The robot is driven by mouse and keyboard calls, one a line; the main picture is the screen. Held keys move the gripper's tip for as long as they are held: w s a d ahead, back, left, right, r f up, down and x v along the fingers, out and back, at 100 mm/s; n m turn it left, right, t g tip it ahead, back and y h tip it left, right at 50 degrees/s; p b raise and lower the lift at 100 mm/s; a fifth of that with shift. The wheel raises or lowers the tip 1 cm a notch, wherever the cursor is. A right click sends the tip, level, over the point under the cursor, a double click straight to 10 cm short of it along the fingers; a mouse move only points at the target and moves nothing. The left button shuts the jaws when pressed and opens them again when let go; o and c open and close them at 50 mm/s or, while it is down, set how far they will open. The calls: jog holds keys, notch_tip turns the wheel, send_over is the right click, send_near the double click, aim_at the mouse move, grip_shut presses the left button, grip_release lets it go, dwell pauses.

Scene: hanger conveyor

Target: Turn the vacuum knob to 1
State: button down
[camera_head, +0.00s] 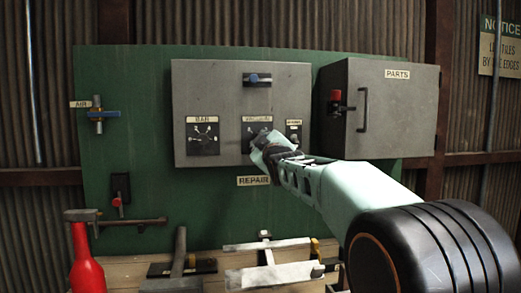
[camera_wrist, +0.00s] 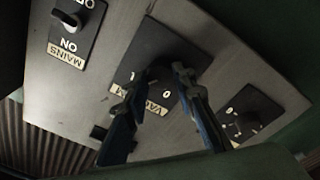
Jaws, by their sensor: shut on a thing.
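The vacuum knob (camera_wrist: 160,66) sits on a black plate labelled VACUUM (camera_wrist: 151,99) in the wrist view. A 0 shows below the knob and a 1 to its left. My gripper (camera_wrist: 162,76) has one blue finger on each side of the knob and is shut on it. The fingers cover part of the knob, so I cannot tell which mark it points to. In the head view the vacuum plate (camera_head: 256,127) is the middle one on the grey box (camera_head: 220,85), and my gripper (camera_head: 264,143) hides the knob itself.
The MAINS switch (camera_wrist: 70,22) is to the left in the wrist view, and another dial (camera_wrist: 246,112) is to the right. Tools lie on the bench below.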

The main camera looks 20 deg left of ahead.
jog(key=shift+m+b, duration=0.6)
jog(key=shift+m, duration=1)
jog(key=c, duration=1.6)
grip_release()
jog(key=v, duration=1.2)
jog(key=shift+a, duration=0.15)
